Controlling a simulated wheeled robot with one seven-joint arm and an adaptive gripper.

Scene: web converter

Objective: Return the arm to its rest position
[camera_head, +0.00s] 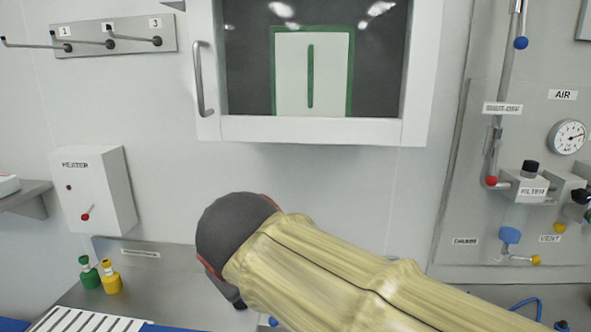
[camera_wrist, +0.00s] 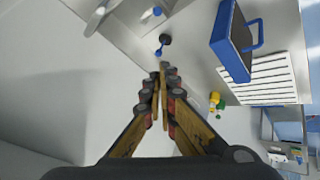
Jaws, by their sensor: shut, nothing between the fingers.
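My arm, in a pale yellow ribbed sleeve, reaches across the lower middle of the head view from the lower right, ending in a dark rounded wrist part. In the wrist view my gripper (camera_wrist: 161,72) is shut, its fingertips together and nothing between them. The fingers appear over the metal bench, apart from the objects around them. In the head view the fingers are hidden or outside the picture.
A wall cabinet (camera_head: 310,130) with a handle hangs above my arm. A heater box (camera_head: 95,190) and green (camera_head: 88,273) and yellow (camera_head: 109,277) bottles are left. Pipes, valves and a gauge (camera_head: 567,137) are right. A blue-framed object (camera_wrist: 233,38) and a striped plate (camera_wrist: 258,80) lie on the bench.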

